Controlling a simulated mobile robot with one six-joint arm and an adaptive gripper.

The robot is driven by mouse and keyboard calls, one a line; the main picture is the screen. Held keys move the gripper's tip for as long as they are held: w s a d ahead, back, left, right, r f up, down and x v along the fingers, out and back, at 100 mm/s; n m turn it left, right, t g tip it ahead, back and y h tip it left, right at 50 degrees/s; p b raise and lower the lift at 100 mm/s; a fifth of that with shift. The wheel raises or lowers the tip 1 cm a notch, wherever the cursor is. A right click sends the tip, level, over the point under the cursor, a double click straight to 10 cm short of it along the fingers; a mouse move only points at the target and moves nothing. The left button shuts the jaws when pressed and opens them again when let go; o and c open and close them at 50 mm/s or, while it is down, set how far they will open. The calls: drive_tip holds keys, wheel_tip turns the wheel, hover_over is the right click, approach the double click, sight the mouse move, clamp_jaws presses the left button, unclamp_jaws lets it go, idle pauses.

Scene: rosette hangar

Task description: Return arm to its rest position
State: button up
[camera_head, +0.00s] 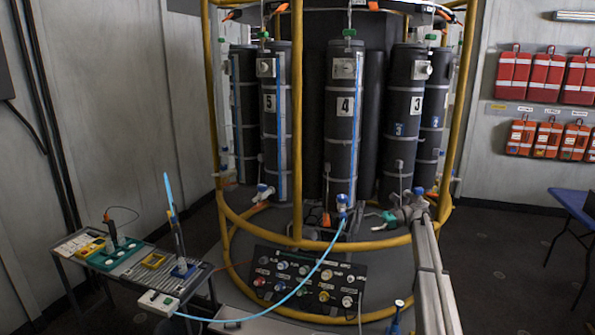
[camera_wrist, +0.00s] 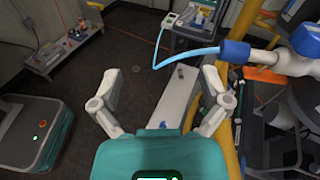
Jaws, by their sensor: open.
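My arm rises at the right of the head view, and my gripper (camera_head: 390,217) is near the yellow ring rail, right of the blue valve on cylinder 4. In the wrist view my gripper (camera_wrist: 160,85) has its two grey fingers spread wide with nothing between them. The blue valve (camera_wrist: 236,51) with its light blue hose (camera_wrist: 190,55) is beyond the right finger and apart from it. In the head view the hose (camera_head: 310,275) hangs from the valve (camera_head: 343,200) and runs down to the left.
Yellow rails (camera_head: 297,120) cage the black numbered cylinders (camera_head: 343,120). A side table (camera_head: 205,272) with tools stands at the left, a valve panel (camera_head: 310,283) in front.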

drive_tip(key=s+a+f+n+h+p, duration=0.1)
drive_tip(key=s+a+f+n+h, duration=0.2)
drive_tip(key=s, duration=0.4)
drive_tip(key=s+a+f+n+h, duration=0.1)
drive_tip(key=s+a+f+h, duration=0.2)
drive_tip(key=s, duration=0.4)
drive_tip(key=s+a+f+n+h+p, duration=0.1)
drive_tip(key=s+a+f+n+h, duration=0.15)
drive_tip(key=s+a, duration=0.4)
drive_tip(key=s+d+f+n+h, duration=0.1)
drive_tip(key=s+n+h, duration=0.1)
drive_tip(key=s, duration=0.5)
drive_tip(key=s+d+f+n+t+h+p, duration=0.1)
drive_tip(key=s+n+h, duration=0.2)
drive_tip(key=s, duration=0.4)
drive_tip(key=s+d+f+n+h, duration=0.1)
drive_tip(key=s+n+h, duration=0.2)
drive_tip(key=s, duration=0.5)
drive_tip(key=shift+d+f+n+p, duration=0.3)
drive_tip(key=shift+n, duration=0.45)
drive_tip(key=shift+c, duration=0.3)
